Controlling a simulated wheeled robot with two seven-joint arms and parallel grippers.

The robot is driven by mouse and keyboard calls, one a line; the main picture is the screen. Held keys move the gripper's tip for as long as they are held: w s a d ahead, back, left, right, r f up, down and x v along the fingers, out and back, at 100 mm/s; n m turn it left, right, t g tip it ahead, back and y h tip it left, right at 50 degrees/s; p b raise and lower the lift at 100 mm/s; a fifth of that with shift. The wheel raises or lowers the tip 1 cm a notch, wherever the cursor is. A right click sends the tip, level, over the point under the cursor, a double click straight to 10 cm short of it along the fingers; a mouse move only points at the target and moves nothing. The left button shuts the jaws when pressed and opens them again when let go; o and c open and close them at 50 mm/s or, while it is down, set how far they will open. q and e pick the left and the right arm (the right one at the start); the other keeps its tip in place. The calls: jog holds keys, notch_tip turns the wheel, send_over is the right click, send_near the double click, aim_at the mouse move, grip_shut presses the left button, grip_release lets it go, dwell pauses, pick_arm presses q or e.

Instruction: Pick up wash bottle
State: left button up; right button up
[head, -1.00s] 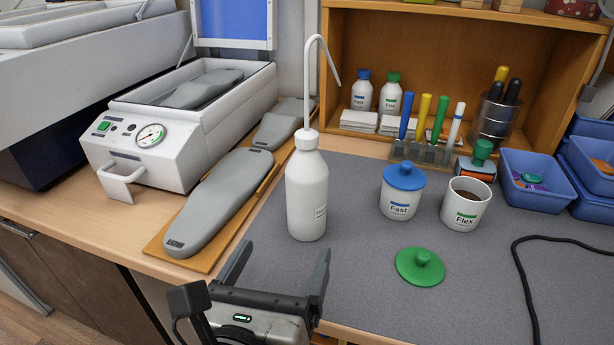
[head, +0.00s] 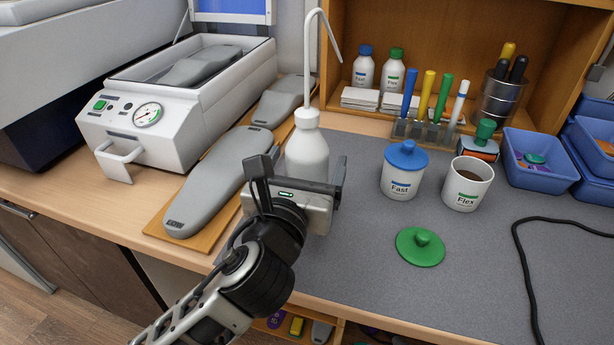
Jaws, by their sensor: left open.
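The white wash bottle (head: 308,150) stands upright on the grey mat, with its long bent spout rising above it. My left gripper (head: 300,178) is open at the bottle's lower body, with one finger on the left side and one on the right. The palm hides the bottle's lower part and label, so I cannot tell whether the fingers touch it. My right gripper does not show.
The blue-lidded Fast jar (head: 402,172) and open Flex jar (head: 467,184) stand to the right. A green lid (head: 420,247) lies in front of them. Grey insole forms (head: 215,185) lie on a board to the left. A black cable (head: 524,262) crosses the mat at right.

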pick_arm(q)
jog(key=shift+x, duration=1.6)
jog(key=c, duration=1.6)
jog(key=shift+o, duration=0.2)
jog(key=shift+r, duration=0.15)
